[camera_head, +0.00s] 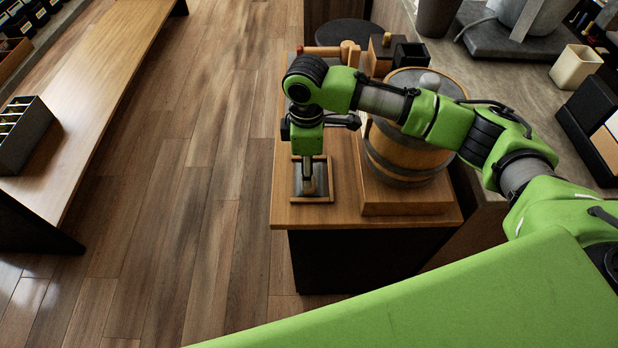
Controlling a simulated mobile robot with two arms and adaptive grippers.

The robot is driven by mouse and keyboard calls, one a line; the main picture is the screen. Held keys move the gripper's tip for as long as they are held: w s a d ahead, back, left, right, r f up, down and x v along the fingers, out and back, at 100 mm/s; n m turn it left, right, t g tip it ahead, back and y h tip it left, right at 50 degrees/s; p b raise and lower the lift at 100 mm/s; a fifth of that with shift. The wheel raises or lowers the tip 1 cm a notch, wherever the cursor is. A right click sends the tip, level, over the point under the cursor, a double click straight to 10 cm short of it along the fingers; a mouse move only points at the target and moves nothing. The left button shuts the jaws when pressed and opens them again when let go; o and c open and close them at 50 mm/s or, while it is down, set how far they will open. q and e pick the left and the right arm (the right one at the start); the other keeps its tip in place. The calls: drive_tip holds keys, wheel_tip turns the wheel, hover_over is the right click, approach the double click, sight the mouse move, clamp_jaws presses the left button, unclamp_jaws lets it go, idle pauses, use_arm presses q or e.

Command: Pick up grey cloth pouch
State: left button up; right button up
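A small wooden-framed tray (329,196) sits at the front left of the wooden counter. A dark grey, flat-looking thing (300,187) lies inside it; it may be the grey cloth pouch, but it is too small and too covered to be sure. My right arm reaches in from the right, and its gripper (309,186) points straight down over the tray, its tip at or just above the grey thing. The fingers look close together from here, and I cannot tell whether they hold anything. My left gripper is not in view.
A wooden barrel (393,155) on a wooden plinth (405,205) stands close right of the tray. A wooden mallet-like tool (330,50) and a black box (411,56) lie behind. A long bench (85,95) runs at the left, with open floor (190,190) between.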

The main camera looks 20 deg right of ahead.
drive_tip(key=f, duration=0.2)
drive_tip(key=f+p, duration=0.1)
drive_tip(key=f, duration=0.2)
drive_tip(key=shift+s+d+f, duration=0.15)
drive_tip(key=shift+d+f, duration=0.05)
drive_tip(key=shift+f, duration=0.1)
clamp_jaws()
